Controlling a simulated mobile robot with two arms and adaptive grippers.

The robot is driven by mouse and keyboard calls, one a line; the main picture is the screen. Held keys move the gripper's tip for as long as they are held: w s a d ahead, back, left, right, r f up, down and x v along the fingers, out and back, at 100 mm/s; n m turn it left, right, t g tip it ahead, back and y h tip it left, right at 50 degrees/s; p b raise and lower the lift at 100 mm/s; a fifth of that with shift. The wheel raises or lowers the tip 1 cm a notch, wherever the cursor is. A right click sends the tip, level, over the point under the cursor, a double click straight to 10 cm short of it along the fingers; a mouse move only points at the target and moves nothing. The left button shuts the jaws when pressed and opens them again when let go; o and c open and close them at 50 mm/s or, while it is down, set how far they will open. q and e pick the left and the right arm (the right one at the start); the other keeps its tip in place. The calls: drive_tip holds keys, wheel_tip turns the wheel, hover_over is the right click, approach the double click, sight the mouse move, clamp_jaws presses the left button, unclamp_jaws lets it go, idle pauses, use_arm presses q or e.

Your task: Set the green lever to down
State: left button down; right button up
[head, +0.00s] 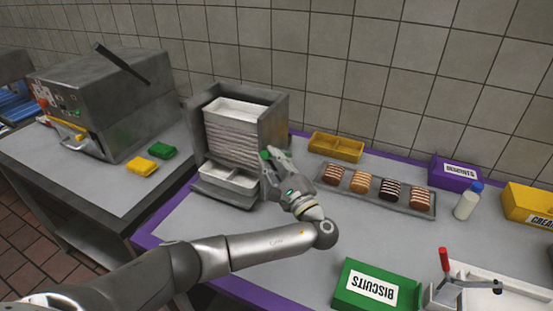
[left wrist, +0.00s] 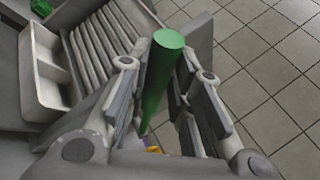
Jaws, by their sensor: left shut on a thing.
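The green lever (head: 264,155) is at the right side of the grey dispenser (head: 282,115), which holds stacked trays. Only a small part of the lever shows in the head view, beside my left gripper (head: 274,166). In the left wrist view the lever (left wrist: 160,75) is a long green rod between the two fingers of my left gripper (left wrist: 172,95). The gripper is shut on it. The rod's round end faces the camera, and its far end is hidden low between the fingers. My right gripper is not in view.
A tray of sandwiches (head: 405,207) lies right of my left gripper, with a yellow bin (head: 336,147) behind it. A green biscuits box (head: 340,298) and a red-handled device (head: 444,262) stand in front. A grey machine (head: 125,125) is on the left table.

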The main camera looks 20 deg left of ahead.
use_arm(q)
drive_tip(key=shift+s+f+n+y+b, duration=0.3)
drive_tip(key=shift+f+n+b, duration=0.2)
drive_tip(key=shift+f+b, duration=0.15)
drive_tip(key=shift+s+f+n+y+b, duration=0.3)
drive_tip(key=shift+f+n+b, duration=0.25)
drive_tip(key=shift+b, duration=0.15)
drive_tip(key=c, duration=1.6)
unclamp_jaws()
drive_tip(key=shift+o, duration=0.2)
drive_tip(key=s+d+f, duration=0.1)
drive_tip(key=s+d, duration=0.7)
drive_tip(key=d, duration=0.4)
drive_tip(key=shift+s+d, duration=0.15)
drive_tip(key=shift+d, duration=0.05)
